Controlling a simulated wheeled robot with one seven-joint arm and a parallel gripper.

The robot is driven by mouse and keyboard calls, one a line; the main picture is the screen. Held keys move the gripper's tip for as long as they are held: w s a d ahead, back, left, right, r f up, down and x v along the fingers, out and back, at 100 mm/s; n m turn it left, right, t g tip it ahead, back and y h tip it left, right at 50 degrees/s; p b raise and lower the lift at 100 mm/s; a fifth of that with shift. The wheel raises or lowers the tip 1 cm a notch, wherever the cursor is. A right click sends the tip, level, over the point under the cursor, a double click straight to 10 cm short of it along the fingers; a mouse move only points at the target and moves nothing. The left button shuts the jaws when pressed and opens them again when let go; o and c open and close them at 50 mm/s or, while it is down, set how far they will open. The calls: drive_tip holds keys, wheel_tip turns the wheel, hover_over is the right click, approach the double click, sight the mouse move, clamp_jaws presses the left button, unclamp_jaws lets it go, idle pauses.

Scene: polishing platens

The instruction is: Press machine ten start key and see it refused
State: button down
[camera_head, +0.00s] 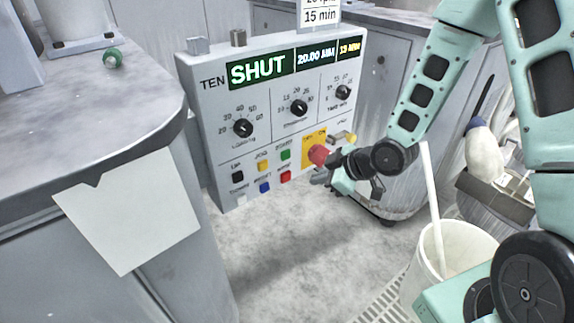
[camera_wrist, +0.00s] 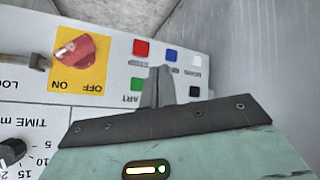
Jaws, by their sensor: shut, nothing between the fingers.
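The green start key (camera_head: 285,155) is in the upper key row, left of a red rotary switch (camera_head: 318,154) on a yellow ON/OFF plate. In the wrist view the panel is upside down; the green key (camera_wrist: 137,84) shows beside my gripper (camera_wrist: 160,70), its label partly hidden, reading "ART". My gripper (camera_head: 319,179) is shut and empty, in front of the panel's lower right. I cannot tell whether it touches the panel.
Around the start key are red (camera_head: 285,176), blue (camera_head: 264,188), yellow (camera_head: 262,167) and black (camera_head: 237,177) keys. Three dials sit above. A grey bench (camera_head: 80,100) with a hanging paper sheet (camera_head: 130,210) is at left. A white bucket (camera_head: 450,255) stands lower right.

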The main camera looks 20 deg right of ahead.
drive_tip(key=shift+w, duration=0.1)
idle(0.3)
approach(285, 160)
drive_tip(key=shift+w+a+f+p, duration=0.15)
drive_tip(key=shift+w+a+f, duration=0.2)
drive_tip(key=shift+f, duration=0.4)
drive_tip(key=shift+w+a+f+p, duration=0.15)
drive_tip(key=shift+w+a+f, duration=0.25)
drive_tip(key=shift+f, duration=0.4)
drive_tip(key=shift+w+a+f+p, duration=0.15)
drive_tip(key=shift+w+a+f, duration=0.2)
drive_tip(key=shift+f, duration=0.4)
drive_tip(key=shift+w+a, duration=0.1)
drive_tip(key=shift+w, duration=0.3)
drive_tip(key=shift+w+a, duration=0.15)
drive_tip(key=shift+w, duration=0.25)
idle(1.1)
drive_tip(key=shift+s, duration=0.1)
drive_tip(key=shift+s+d, duration=0.3)
drive_tip(key=shift+s, duration=0.4)
drive_tip(key=shift+s+d, duration=0.25)
drive_tip(key=shift+s, duration=0.55)
drive_tip(key=shift+s+d, duration=0.3)
drive_tip(key=shift+s, duration=0.45)
drive_tip(key=shift+s+d, duration=0.25)
drive_tip(key=shift+s, duration=0.55)
